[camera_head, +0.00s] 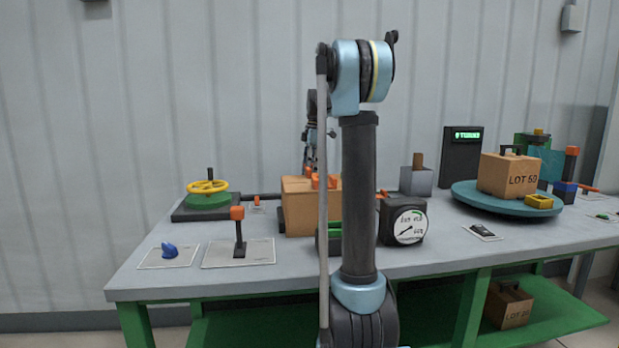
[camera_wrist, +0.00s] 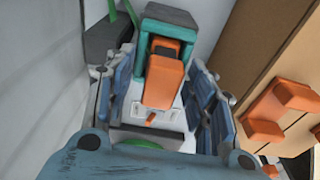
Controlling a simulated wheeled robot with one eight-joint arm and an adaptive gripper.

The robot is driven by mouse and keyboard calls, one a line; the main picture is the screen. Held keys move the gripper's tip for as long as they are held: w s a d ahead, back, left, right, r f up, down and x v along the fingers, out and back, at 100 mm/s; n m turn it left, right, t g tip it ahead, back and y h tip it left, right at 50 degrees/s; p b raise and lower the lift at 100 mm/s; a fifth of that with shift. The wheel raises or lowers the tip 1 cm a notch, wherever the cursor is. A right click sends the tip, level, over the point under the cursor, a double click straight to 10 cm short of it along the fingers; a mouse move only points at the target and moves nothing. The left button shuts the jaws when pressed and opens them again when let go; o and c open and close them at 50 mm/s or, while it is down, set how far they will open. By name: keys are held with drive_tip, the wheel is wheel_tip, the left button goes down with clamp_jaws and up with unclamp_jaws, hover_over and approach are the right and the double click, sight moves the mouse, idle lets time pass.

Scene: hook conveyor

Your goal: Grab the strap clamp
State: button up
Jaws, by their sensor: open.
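In the wrist view, a piece with a teal frame, a black top and an orange lever (camera_wrist: 163,80) sits between my fingers; it looks like the strap clamp, though I cannot be sure. My gripper (camera_wrist: 160,95) is open, with one finger on each side of this piece and gaps between. I cannot tell its exact height over the piece. In the head view my gripper (camera_head: 318,135) points down above the cardboard box area, partly behind my arm. The clamp cannot be made out there.
A cardboard box (camera_head: 297,220) with orange parts (camera_wrist: 262,132) stands close to the right finger. The grey table (camera_head: 160,284) also bears a yellow handwheel (camera_head: 208,187), an orange-topped lever (camera_head: 238,230), a dial gauge (camera_head: 408,226) and a turntable (camera_head: 480,201) with a box.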

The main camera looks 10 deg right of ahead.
drive_tip(key=shift+c, duration=0.6)
clamp_jaws()
